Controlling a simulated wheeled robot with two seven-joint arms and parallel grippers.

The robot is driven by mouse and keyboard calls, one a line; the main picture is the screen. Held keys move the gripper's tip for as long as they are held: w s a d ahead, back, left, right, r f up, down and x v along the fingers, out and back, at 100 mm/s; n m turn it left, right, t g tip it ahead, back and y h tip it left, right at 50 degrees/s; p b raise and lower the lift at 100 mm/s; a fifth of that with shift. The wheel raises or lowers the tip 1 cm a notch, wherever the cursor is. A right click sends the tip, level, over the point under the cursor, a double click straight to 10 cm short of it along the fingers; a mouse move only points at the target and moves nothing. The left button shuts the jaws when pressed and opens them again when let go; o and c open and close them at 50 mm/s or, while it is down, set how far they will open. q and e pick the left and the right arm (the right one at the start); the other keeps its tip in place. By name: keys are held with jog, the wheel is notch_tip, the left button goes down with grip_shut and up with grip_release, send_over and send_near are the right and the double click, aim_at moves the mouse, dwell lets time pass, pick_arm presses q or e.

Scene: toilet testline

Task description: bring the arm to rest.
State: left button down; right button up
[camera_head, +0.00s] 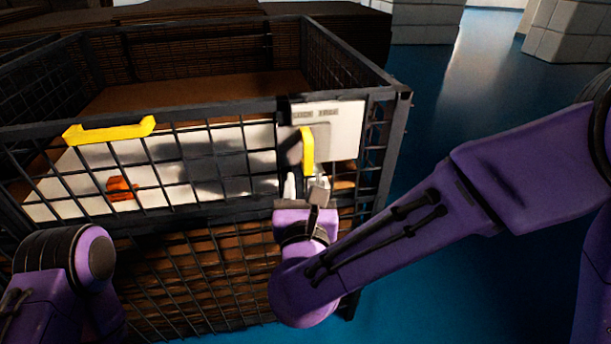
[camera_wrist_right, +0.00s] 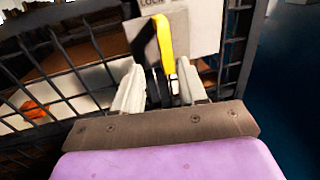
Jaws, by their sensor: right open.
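My right arm (camera_head: 390,228) is purple and reaches in from the right in the head view. Its gripper (camera_head: 304,188) is in front of the cage's upper right part, just below a yellow handle (camera_head: 307,152) on a pale plate (camera_head: 345,125). In the right wrist view the two pale fingers of the right gripper (camera_wrist_right: 158,88) are apart, with the yellow handle (camera_wrist_right: 163,38) just beyond them. I cannot tell whether they touch it. Of my left arm (camera_head: 70,270), only purple links show at the lower left; its gripper is out of view.
A black wire cage (camera_head: 395,95) fills the left and middle. A yellow bar handle (camera_head: 108,132) sits on its front top rail. Inside are a white panel (camera_head: 60,190) and an orange object (camera_head: 122,188). Blue floor (camera_head: 450,95) is open on the right.

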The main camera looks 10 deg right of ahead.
jog(key=shift+s, duration=0.15)
dwell(0.3)
jog(key=s+d+f+n+g+y, duration=0.1)
jog(key=d+f+n+g, duration=0.25)
jog(key=f+n, duration=0.9)
jog(key=s+d+f+n+g+y, duration=0.1)
jog(key=d+f+n+g, duration=0.3)
jog(key=f+n, duration=0.8)
jog(key=s+d+f+n+g+h, duration=0.1)
jog(key=s+d+f+n+g, duration=0.1)
jog(key=s+d+f, duration=0.3)
jog(key=s+d+f+n+g, duration=0.2)
jog(key=s+d+f, duration=0.3)
jog(key=s, duration=0.6)
jog(key=s+d+f+n+g+h, duration=0.1)
jog(key=s+d+f+n+g, duration=0.1)
jog(key=s+d+f, duration=0.3)
jog(key=s+f+g, duration=0.1)
jog(key=s+f, duration=0.2)
jog(key=shift+s+d+h, duration=0.15)
jog(key=shift+d+h, duration=0.1)
jog(key=shift+h, duration=0.05)
